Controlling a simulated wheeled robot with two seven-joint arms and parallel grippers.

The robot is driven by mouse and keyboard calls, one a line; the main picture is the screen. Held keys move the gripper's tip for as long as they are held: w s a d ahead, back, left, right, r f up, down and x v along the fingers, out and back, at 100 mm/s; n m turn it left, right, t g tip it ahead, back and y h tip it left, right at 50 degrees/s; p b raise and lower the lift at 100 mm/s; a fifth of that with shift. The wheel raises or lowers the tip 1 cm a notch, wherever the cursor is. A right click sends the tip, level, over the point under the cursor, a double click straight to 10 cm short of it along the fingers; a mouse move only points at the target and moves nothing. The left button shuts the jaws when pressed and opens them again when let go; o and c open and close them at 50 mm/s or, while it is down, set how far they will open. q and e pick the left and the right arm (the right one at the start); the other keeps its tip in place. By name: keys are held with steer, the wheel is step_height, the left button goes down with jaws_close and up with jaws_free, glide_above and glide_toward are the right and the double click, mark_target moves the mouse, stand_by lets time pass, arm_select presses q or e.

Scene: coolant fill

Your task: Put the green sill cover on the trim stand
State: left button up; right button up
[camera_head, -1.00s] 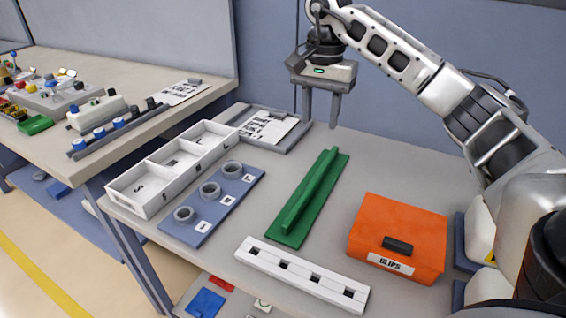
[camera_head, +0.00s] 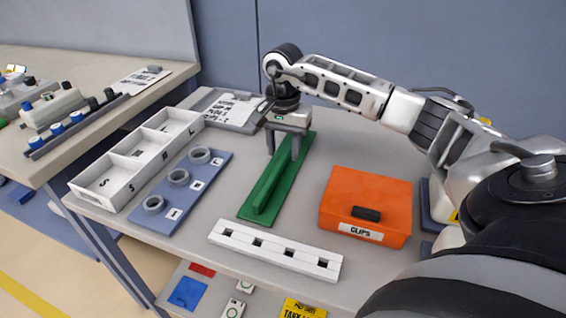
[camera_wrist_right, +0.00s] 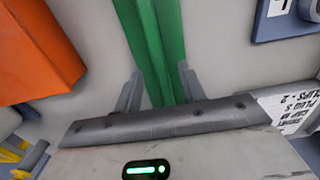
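The green sill cover (camera_head: 262,195) lies on the grey table, a long flat strip with a raised ridge along it. My right gripper (camera_head: 283,155) points down over the far end of the cover. In the right wrist view the cover (camera_wrist_right: 152,35) runs between the two fingers of my right gripper (camera_wrist_right: 160,84). The fingers are apart, one on each side of the ridge, with no clear grip on it. I cannot tell which thing is the trim stand; a white bar with several square holes (camera_head: 262,252) lies near the front edge. My left gripper is out of view.
An orange clips box (camera_head: 345,200) stands right of the cover. Left of it are a blue board with three rings (camera_head: 190,193) and a white divided tray (camera_head: 100,193). A tray with a paper sheet (camera_head: 205,106) lies behind. Bare table surrounds the cover.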

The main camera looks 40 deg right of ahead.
steer(key=shift+f, duration=0.9)
jaws_close()
steer(key=shift+w+r, duration=0.1)
steer(key=shift+r, duration=0.05)
